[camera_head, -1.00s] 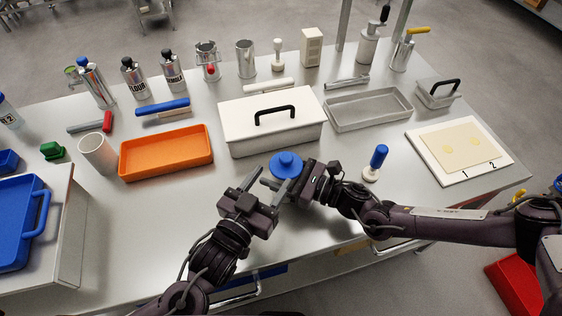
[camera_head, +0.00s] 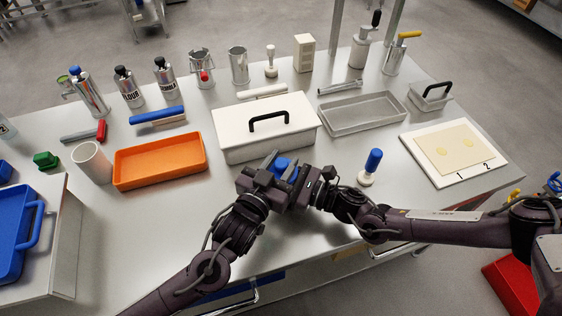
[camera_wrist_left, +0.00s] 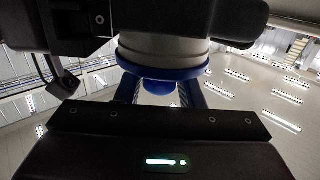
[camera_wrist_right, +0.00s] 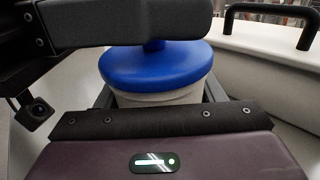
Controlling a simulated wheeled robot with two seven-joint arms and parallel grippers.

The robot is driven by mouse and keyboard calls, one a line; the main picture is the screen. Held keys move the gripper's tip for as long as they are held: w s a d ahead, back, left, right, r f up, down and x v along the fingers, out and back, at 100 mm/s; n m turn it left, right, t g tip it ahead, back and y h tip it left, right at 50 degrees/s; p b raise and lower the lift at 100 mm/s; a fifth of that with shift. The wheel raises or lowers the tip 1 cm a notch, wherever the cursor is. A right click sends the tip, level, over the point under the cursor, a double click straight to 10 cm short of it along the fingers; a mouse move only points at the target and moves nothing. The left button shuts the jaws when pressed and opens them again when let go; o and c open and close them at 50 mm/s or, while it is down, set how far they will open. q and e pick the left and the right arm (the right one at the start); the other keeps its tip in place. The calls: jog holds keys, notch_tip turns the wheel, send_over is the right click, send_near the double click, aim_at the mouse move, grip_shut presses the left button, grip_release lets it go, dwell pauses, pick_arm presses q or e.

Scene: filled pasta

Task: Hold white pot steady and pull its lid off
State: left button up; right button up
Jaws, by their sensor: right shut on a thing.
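The white pot (camera_wrist_right: 158,98) has a blue lid (camera_wrist_right: 155,66); in the head view the lid (camera_head: 284,166) shows only partly behind my left gripper (camera_head: 279,170). My right gripper (camera_wrist_right: 160,95) is shut on the pot's body just below the lid, a finger on each side. My left gripper is above the pot with its fingers on both sides of the lid's blue knob (camera_wrist_left: 158,86). Its jaws look open around the knob; contact is unclear. In the left wrist view the pot (camera_wrist_left: 160,46) appears upside down, lid downward. The lid is on the pot.
A white box with a black handle (camera_head: 266,145) stands just behind the pot. An orange tray (camera_head: 160,165) is to the left. A blue-handled stamp (camera_head: 371,168) stands to the right, near my right arm. A grey tray (camera_head: 362,115) and a white board (camera_head: 438,178) lie farther right.

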aim_at(281, 163)
pick_arm(q)
grip_shut()
jog(key=shift+r, duration=0.25)
dwell(0.5)
jog(key=shift+r, duration=0.9)
jog(key=shift+r, duration=2.05)
pick_arm(e)
jog(key=o, duration=1.5)
